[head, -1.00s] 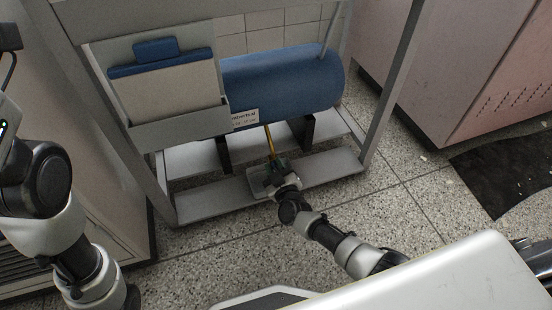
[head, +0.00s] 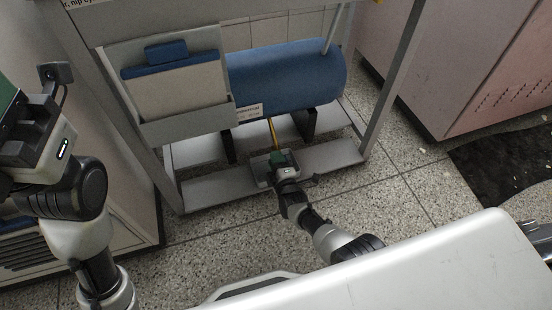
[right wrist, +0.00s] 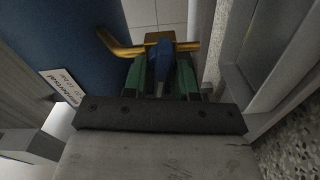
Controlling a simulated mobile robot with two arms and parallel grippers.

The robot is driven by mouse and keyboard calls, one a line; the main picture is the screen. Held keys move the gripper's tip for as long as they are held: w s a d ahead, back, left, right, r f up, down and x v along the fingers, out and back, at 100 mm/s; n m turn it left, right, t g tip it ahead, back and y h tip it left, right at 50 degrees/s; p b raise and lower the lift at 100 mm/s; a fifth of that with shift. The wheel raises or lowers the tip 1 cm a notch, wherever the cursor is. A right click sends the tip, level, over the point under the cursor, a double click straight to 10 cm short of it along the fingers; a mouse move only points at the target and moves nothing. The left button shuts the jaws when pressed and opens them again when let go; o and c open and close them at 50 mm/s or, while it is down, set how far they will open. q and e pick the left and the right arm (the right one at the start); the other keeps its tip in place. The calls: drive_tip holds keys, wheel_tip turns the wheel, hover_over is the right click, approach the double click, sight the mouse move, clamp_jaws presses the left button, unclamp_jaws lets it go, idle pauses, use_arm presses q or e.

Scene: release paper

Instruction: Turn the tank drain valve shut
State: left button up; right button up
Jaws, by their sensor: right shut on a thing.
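The blue tank (head: 285,78) lies sideways on the lower part of a grey frame. A brass pipe (head: 272,130) comes down from it. In the right wrist view the brass pipe (right wrist: 118,48) bends across to a brass valve body, with a blue valve handle (right wrist: 161,58) in front. My right gripper (head: 278,156) is low under the tank. In the right wrist view its green fingers (right wrist: 160,80) are shut on the blue handle, one on each side. My left gripper (head: 22,125) is at the left edge, partly cut off, away from the tank.
A paper holder (head: 185,122) hangs in front of the tank's left part. Frame posts (head: 395,75) stand at both sides. A pink cabinet (head: 450,60) is at right. Speckled floor (head: 400,200) is open in front.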

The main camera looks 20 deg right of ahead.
drive_tip(key=shift+f+n, duration=0.25)
drive_tip(key=shift+n, duration=0.95)
drive_tip(key=o, duration=0.6)
drive_tip(key=shift+o, duration=0.2)
